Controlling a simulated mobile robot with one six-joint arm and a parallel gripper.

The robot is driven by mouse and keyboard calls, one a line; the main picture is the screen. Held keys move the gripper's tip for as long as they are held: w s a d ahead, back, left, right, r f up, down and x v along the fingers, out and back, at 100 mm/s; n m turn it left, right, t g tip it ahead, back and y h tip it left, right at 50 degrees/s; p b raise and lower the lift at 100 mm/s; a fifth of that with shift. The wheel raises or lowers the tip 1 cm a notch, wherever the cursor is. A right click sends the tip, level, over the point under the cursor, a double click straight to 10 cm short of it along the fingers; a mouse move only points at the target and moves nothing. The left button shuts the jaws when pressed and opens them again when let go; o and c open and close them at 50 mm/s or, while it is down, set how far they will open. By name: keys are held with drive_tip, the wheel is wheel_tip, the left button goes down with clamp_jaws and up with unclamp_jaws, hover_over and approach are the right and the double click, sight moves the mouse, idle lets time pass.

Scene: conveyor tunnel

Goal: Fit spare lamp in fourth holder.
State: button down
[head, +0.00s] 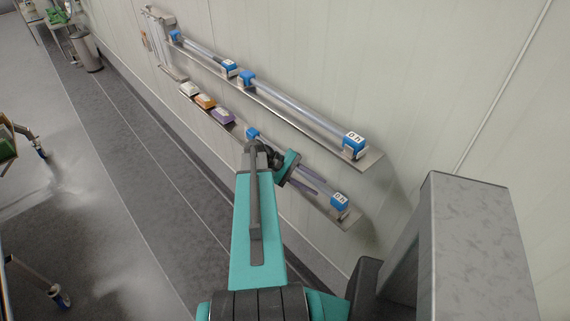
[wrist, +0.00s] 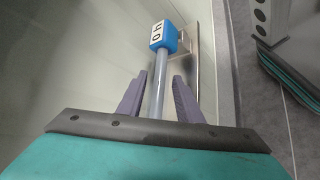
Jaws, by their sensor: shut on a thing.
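The spare lamp, a clear tube with blue end caps, lies along the lower wall shelf; its near cap (head: 339,201) is labelled 0 h. My gripper (head: 308,183) is shut on its tube. In the wrist view, the two purple-grey fingers (wrist: 160,82) are on either side of the tube (wrist: 161,75), with the blue cap (wrist: 163,37) beyond them. The cap is at a metal bracket on the shelf; whether it touches is unclear. Two more lamps lie end to end along the upper shelf (head: 270,108): a far one (head: 203,52) and a near one (head: 300,108).
White, orange (head: 205,101) and purple (head: 223,115) boxes sit on the lower shelf's far part. The wall (head: 440,70) rises close behind both shelves. A bin (head: 86,52) stands far left. Wheeled frames stand at the left edge; the grey floor between is clear.

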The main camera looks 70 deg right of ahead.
drive_tip(key=shift+r, duration=0.45)
drive_tip(key=shift+r+p, duration=0.9)
drive_tip(key=shift+r, duration=0.45)
idle(1.0)
